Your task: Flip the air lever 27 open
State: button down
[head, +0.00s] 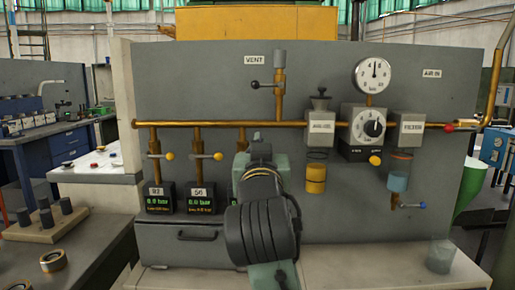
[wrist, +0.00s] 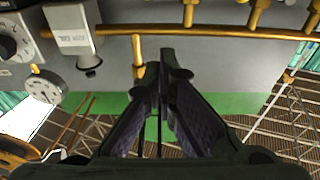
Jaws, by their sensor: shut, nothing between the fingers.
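Brass branches drop from a horizontal pipe (head: 200,124) on the grey panel. Two carry yellow-knobbed levers, above displays labelled 92 (head: 157,191) and 50 (head: 198,194). A third branch (head: 242,138) drops to their right, its lower part hidden behind my arm. No lever or plate reading 27 is visible in the head view. In the wrist view, which looks inverted, my gripper (wrist: 167,52) is shut and empty, with its fingertips just below the pipe (wrist: 225,27) in the picture. A brass branch (wrist: 188,12) rises there near the tips. Contact cannot be told.
A vent valve (head: 280,85) with a black-knobbed handle stands above the pipe. A gauge (head: 374,76), regulator dial (head: 374,129), lubricator (head: 320,127) and filter (head: 410,131) are to the right. A clear cup (head: 440,256) stands on the bench ledge.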

jog(key=shift+w, duration=0.1)
jog(key=w+f+p, duration=0.2)
jog(key=w+p, duration=0.1)
jog(key=w, duration=0.6)
jog(key=shift+f, duration=0.25)
